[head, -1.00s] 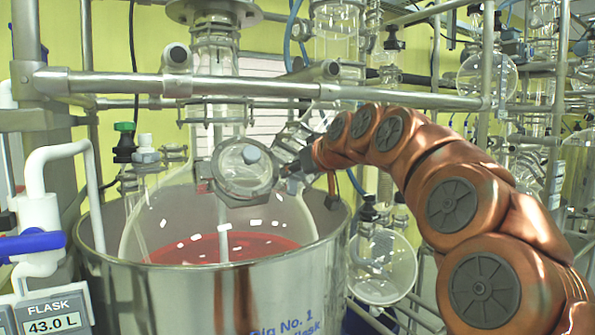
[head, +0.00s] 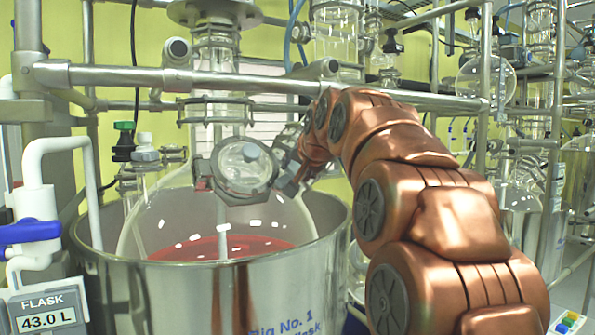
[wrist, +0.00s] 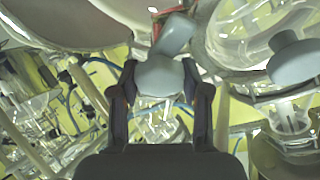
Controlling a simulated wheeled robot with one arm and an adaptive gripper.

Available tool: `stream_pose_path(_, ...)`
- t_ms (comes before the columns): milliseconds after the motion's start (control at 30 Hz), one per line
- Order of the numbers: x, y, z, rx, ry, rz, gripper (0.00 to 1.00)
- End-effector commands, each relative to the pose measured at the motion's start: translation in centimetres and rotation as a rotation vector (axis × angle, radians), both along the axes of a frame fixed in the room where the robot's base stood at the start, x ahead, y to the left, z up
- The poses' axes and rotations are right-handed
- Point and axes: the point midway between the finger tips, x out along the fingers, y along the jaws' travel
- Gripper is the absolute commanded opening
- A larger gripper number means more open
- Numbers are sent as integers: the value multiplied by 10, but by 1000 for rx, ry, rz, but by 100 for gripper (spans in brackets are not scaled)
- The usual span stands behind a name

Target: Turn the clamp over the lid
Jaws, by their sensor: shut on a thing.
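The round glass lid (head: 240,172) in its metal rim closes the port on the front of the large glass flask (head: 160,222). A small grey knob shows on the lid. My gripper (head: 288,172) is at the lid's right edge, partly hidden by the rim and my arm. In the wrist view my gripper (wrist: 162,92) is shut on a grey rounded piece (wrist: 160,75), which appears to be the clamp's handle. A grey arm-like part (wrist: 174,35) lies just beyond it. How far the clamp lies across the lid is unclear.
The flask sits in a steel vessel (head: 190,297) and holds red liquid (head: 222,246). A white pipe with a blue valve handle (head: 28,232) stands at left. Other glassware crowds the right.

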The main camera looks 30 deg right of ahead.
Motion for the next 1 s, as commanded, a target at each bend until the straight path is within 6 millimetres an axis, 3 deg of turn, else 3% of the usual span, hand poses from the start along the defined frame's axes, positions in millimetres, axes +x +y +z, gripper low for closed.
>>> stream_pose_path(600,-1,-1,2,431,-37,-367,12)
stream_pose_path(1000,-1,-1,1,609,-54,-514,12)
